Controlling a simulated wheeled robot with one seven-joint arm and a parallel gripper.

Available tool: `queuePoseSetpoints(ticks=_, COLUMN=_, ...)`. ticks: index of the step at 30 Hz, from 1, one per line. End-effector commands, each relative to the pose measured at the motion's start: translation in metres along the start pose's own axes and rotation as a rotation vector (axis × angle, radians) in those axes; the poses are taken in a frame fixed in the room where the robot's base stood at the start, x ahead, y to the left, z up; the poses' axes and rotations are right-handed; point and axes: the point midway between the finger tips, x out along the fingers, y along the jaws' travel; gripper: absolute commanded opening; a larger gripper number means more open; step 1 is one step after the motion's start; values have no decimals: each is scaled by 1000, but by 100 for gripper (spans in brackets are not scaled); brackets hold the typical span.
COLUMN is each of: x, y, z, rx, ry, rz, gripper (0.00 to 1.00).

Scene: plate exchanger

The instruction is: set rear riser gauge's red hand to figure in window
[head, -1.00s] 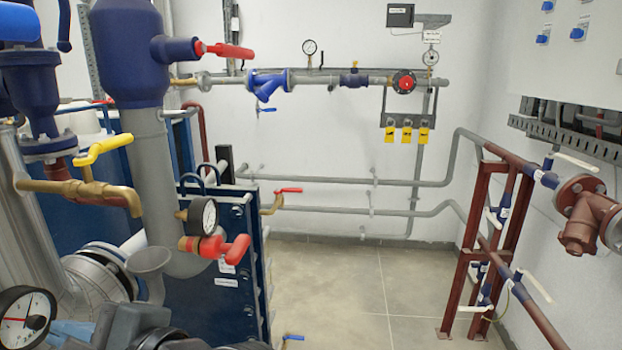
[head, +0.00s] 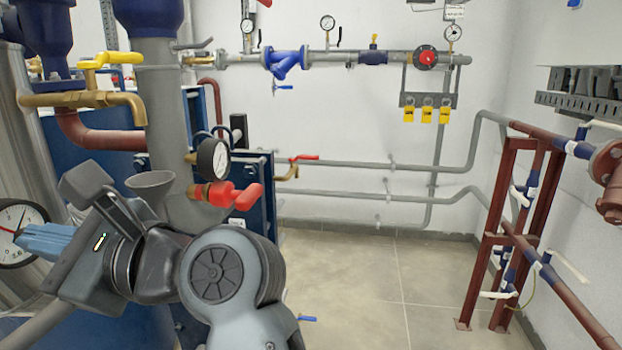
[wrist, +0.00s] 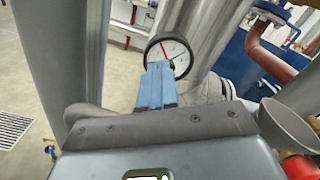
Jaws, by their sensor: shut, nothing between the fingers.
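A round white gauge with a dark rim (head: 14,248) is at the left edge in the head view, partly cut off. It also shows in the wrist view (wrist: 180,50), with a red hand pointing to the upper left and a dark hand beside it. My gripper (head: 24,236) is shut and empty. Its blue fingers (wrist: 156,70) point at the gauge and cover the lower left of its face; I cannot tell whether they touch it. A second gauge (head: 213,160) is on the grey riser. No readable figure in a window shows.
A grey funnel (head: 150,182) and a red-handled valve (head: 235,194) are close to my arm. A yellow-handled brass tap (head: 105,65) is above it. Wall gauges (head: 328,24) are far off. The floor (head: 345,265) at centre is clear.

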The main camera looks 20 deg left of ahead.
Motion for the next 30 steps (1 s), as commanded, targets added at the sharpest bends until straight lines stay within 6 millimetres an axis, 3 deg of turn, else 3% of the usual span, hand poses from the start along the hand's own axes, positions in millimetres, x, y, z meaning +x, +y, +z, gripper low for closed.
queuePoseSetpoints(ticks=12, x=37, y=0, z=2, rx=0, ry=1, rz=1, gripper=0)
queuePoseSetpoints(ticks=30, x=44, y=1, z=2, rx=-8, ry=0, rz=3, gripper=0)
